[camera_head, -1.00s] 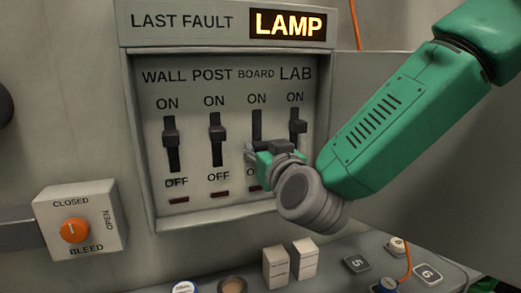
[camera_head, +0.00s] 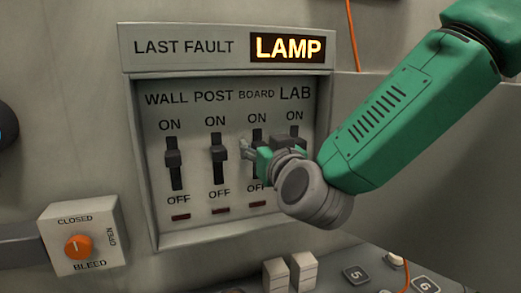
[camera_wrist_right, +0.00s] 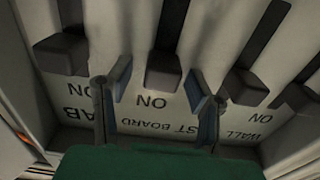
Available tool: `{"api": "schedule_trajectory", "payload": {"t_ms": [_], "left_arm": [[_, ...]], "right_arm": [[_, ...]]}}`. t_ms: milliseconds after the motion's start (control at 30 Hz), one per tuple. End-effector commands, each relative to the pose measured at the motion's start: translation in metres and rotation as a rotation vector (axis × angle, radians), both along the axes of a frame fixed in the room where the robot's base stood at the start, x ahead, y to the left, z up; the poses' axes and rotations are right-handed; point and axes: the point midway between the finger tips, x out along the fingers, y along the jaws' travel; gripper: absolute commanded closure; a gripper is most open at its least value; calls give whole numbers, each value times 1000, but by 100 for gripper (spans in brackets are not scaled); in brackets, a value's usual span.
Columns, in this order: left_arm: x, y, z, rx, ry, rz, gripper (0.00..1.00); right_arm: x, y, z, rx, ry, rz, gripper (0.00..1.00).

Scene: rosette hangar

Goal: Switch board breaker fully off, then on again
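My right gripper (camera_head: 250,150) is at the BOARD column and hides the BOARD handle in the head view. In the right wrist view, which is upside down, the BOARD handle (camera_wrist_right: 163,71) is near its ON label. The two fingers of the right gripper (camera_wrist_right: 160,90) stand apart on either side of it, with gaps visible. My left gripper is not in view.
The POST handle (camera_head: 218,154) and the LAB handle (camera_head: 290,143) are close on either side; the WALL handle (camera_head: 173,157) is farther left. The panel's raised frame surrounds the levers. A bleed knob (camera_head: 78,246) is at lower left, and white blocks (camera_head: 289,272) stand below.

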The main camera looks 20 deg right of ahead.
Motion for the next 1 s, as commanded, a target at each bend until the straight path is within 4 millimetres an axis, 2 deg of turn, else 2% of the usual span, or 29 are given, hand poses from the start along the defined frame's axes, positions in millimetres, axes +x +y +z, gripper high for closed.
{"api": "schedule_trajectory", "payload": {"t_ms": [267,367,700,1000], "left_arm": [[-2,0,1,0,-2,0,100],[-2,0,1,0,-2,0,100],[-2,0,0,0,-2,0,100],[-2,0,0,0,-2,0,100]], "right_arm": [[-2,0,-3,-1,7,1,53],[-12,0,-3,-2,7,1,53],[-65,-2,-3,-2,5,1,53],[-74,-3,-3,-1,5,0,53]]}}
